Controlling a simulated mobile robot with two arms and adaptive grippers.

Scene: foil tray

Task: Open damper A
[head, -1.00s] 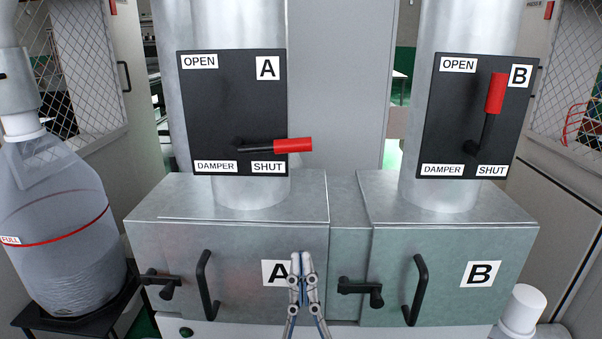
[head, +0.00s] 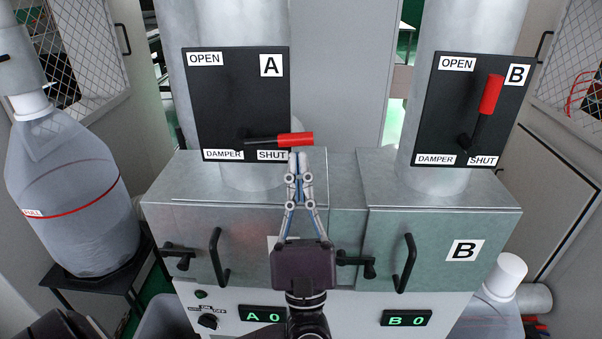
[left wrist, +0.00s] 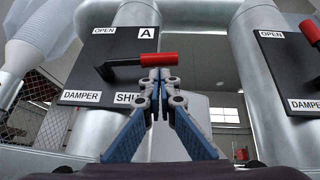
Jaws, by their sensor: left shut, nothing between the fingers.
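Damper A's black plate (head: 237,95) is on the left duct, marked OPEN at top left and SHUT at bottom right. Its lever with the red grip (head: 295,139) lies nearly level, pointing right to the SHUT side. My left gripper (head: 299,156) is shut and empty, its fingertips just below the red grip in the head view. In the left wrist view the closed fingertips (left wrist: 159,73) appear just under the red grip (left wrist: 159,58); whether they touch it I cannot tell. My right gripper is not in view.
Damper B's plate (head: 445,110) on the right duct has its red lever (head: 490,95) upright. Below are metal boxes with black handles (head: 218,257) and displays reading A 0 (head: 262,314) and B 0 (head: 406,318).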

